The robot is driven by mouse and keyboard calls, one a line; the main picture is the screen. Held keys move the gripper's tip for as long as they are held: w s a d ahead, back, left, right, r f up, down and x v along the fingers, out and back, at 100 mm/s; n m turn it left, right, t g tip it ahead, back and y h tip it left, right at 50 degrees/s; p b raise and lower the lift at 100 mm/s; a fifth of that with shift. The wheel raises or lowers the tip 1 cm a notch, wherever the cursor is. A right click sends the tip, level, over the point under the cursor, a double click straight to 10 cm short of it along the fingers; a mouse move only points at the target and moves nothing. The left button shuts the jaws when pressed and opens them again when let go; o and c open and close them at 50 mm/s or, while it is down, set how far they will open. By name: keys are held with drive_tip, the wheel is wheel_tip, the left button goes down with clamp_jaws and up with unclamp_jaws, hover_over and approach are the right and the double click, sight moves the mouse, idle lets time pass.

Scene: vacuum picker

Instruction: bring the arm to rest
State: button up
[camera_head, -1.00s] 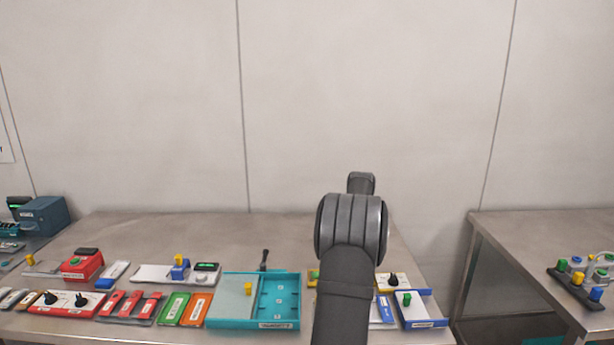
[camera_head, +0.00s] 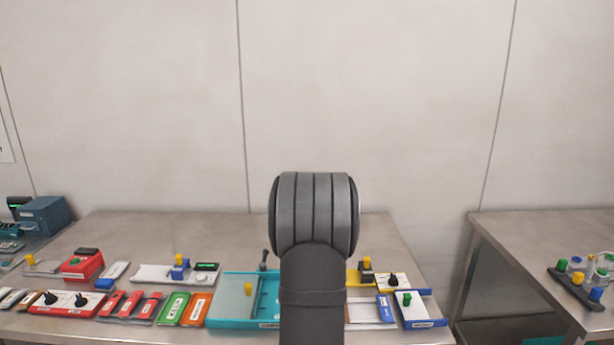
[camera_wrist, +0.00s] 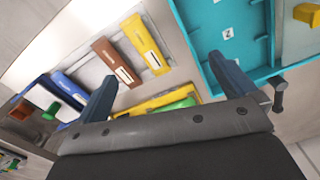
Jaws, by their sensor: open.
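My gripper shows in the wrist view (camera_wrist: 170,96), with its two blue-grey fingers spread wide apart and nothing between them. In the head view my dark grey arm (camera_head: 315,215) stands upright at the middle, in front of the table, and hides the gripper. In the wrist view the teal tray (camera_wrist: 185,40) lies beyond the right finger, and a yellow bar (camera_wrist: 146,45) and a brown bar (camera_wrist: 117,62) lie beyond the gap. I cannot tell how far the fingers are above them.
The steel table (camera_head: 160,228) carries a teal tray (camera_head: 232,318), a red box (camera_head: 82,265), a green block (camera_head: 174,308), an orange block (camera_head: 196,309) and a blue tray (camera_head: 432,318). Its back part is clear. A second table (camera_head: 540,225) stands at the right, across a gap.

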drive_tip(key=shift+s+d+f+n, duration=0.1)
drive_tip(key=shift+s+d+n, duration=0.75)
drive_tip(key=shift+s+n, duration=0.35)
